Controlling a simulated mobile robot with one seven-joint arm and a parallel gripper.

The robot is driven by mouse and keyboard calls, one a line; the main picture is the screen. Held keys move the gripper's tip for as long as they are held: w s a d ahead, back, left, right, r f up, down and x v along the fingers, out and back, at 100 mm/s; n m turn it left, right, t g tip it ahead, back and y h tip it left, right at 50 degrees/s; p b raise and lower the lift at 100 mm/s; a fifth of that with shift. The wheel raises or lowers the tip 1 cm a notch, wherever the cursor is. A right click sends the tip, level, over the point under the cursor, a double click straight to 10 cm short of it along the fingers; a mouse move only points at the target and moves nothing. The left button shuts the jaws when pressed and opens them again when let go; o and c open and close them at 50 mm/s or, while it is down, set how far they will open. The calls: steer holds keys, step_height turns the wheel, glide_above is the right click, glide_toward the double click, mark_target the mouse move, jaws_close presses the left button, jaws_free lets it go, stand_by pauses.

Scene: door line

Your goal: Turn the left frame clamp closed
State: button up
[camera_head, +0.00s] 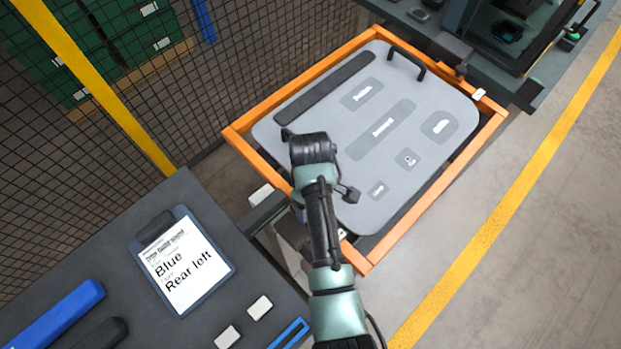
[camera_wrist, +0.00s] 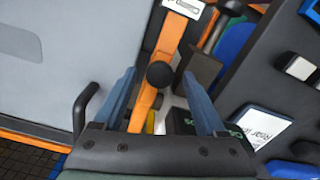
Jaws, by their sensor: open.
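In the wrist view my gripper (camera_wrist: 160,76) is open, with its two blue-grey fingers apart. A round black knob (camera_wrist: 160,74), which looks like part of the left frame clamp, shows between the fingers. It stands in front of the orange frame (camera_wrist: 145,107). I cannot tell whether the fingers touch it. A white labelled piece (camera_wrist: 184,7) sits on the orange bar above the knob. In the head view the orange frame (camera_head: 410,218) surrounds a grey panel (camera_head: 325,115). My arm reaches over the frame's near left side there and hides the fingertips and most of the clamp area.
A dark bench (camera_head: 200,320) with a clipboard (camera_head: 185,262) reading "Blue, Rear left" stands at lower left. A mesh fence (camera_head: 240,60) runs behind. A black panel handle (camera_wrist: 85,108) is close to the left finger. A machine table (camera_head: 440,38) stands beyond the frame. Open floor lies right.

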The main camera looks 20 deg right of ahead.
jaws_close()
stand_by(1.4)
